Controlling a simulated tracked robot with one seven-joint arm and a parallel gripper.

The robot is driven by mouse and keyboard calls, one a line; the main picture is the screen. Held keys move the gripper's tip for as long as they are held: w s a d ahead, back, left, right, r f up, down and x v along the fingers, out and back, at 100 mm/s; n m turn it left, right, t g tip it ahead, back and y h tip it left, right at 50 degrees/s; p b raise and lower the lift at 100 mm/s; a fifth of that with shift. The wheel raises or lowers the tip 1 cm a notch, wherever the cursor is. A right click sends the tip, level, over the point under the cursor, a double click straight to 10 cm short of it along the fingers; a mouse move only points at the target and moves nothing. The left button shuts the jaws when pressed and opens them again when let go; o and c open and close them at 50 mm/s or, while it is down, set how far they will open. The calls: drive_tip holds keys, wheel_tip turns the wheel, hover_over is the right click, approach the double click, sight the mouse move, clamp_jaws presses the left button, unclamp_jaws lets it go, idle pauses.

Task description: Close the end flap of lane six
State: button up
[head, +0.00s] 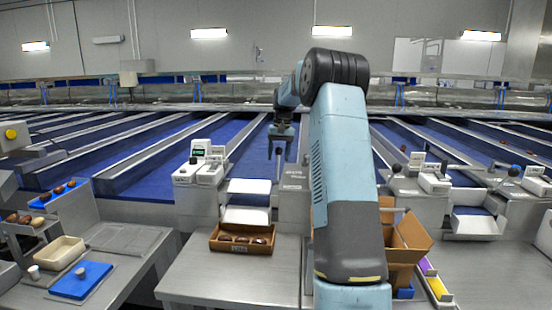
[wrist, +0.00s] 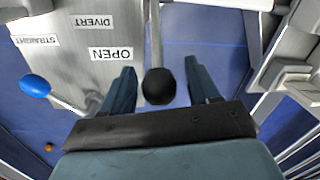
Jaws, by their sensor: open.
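My gripper (wrist: 159,68) is open, with its two fingers on either side of a lever rod with a black knob (wrist: 159,88). The knob sits between the fingers with visible gaps, so it is not gripped. A grey plate (wrist: 75,60) beside it carries the labels OPEN, DIVERT and STRAIGHT, and a lever with a blue knob (wrist: 35,86). In the head view my gripper (head: 278,150) points down over the end of a blue lane, beside a white panel (head: 249,186). I cannot tell whether this panel is the end flap. No lane number is readable.
A brown tray (head: 240,251) of dates stands on the steel table (head: 205,280) below the lane end. An open cardboard box (head: 411,236) stands to the right, partly behind my arm. A white control box (head: 200,172) is left of my gripper. Blue lanes run toward the back.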

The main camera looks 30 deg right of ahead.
drive_tip(key=shift+a+f, duration=0.1)
drive_tip(key=shift+f, duration=0.55)
clamp_jaws()
